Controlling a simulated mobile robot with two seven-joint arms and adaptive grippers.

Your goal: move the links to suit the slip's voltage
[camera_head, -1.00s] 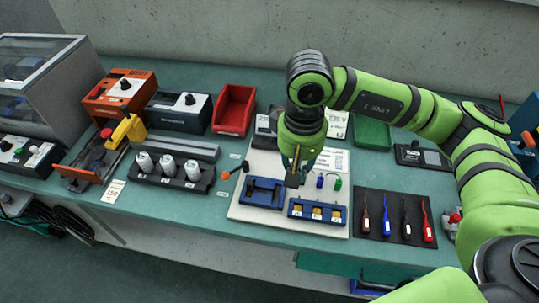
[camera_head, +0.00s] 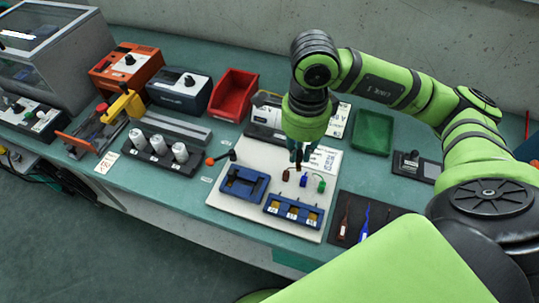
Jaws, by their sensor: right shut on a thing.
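My right gripper (camera_head: 299,158) is shut above the white board (camera_head: 226,212), near its back right part. What it holds is too small and dark to make out. A blue block with a dark middle (camera_head: 242,186) sits on the board's left. A blue holder with several yellow-brass pieces (camera_head: 272,207) sits at the front right. Brown (camera_head: 285,174), blue (camera_head: 303,181) and green (camera_head: 321,185) lead ends stand behind the holder. A printed white card (camera_head: 328,160) is partly behind the gripper. Another white slip (camera_head: 343,113) lies farther back, partly hidden. My left gripper is out of view.
A red bin (camera_head: 233,92), a green tray (camera_head: 373,132) and orange (camera_head: 125,62) and dark blue (camera_head: 180,88) instruments stand behind. White cylinders (camera_head: 158,145) stand left of the board.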

